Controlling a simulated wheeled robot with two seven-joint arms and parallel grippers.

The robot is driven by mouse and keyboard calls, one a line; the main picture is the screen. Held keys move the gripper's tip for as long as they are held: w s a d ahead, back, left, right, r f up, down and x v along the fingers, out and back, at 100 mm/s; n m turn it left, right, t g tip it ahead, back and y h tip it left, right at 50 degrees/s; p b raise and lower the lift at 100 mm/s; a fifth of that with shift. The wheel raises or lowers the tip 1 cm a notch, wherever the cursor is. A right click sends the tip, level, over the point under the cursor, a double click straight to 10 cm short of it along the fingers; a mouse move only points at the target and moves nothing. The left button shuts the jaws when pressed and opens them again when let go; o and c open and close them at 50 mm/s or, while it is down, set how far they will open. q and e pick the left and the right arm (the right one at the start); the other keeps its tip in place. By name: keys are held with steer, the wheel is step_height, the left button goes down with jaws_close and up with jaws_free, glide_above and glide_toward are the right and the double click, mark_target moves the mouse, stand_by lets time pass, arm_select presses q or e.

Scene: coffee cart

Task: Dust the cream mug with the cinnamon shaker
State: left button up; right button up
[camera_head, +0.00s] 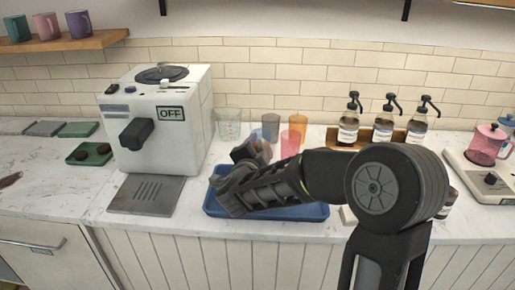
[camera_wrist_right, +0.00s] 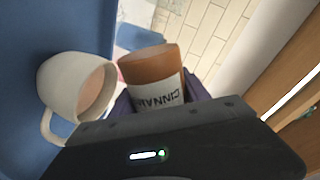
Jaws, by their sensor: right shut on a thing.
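The cream mug (camera_wrist_right: 70,88) stands on the blue tray (camera_wrist_right: 32,28) in the right wrist view, its mouth and inside showing. My right gripper (camera_wrist_right: 158,103) is shut on the cinnamon shaker (camera_wrist_right: 152,68), which has an orange-brown end and a white label. The shaker is beside the mug's mouth, tilted relative to the mug, with a gap between them in the picture. In the head view my right gripper (camera_head: 245,165) is over the blue tray (camera_head: 290,213). There my arm hides the mug, and the shaker is not clear. My left gripper is not in view.
A white coffee machine (camera_head: 165,120) marked OFF stands left of the tray. Several coloured glasses (camera_head: 298,127) stand behind it. Counter at the tray's left front is clear.

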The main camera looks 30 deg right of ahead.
steer(key=shift+d+r+n+p, duration=0.1)
steer(key=shift+r+n+p, duration=0.25)
steer(key=shift+n+p, duration=0.25)
stand_by(0.6)
steer(key=shift+s+d+r+n+h+p, duration=0.1)
steer(key=shift+s+n+h+p, duration=0.05)
steer(key=shift+n+h+p, duration=0.2)
steer(key=shift+d, duration=0.1)
stand_by(0.4)
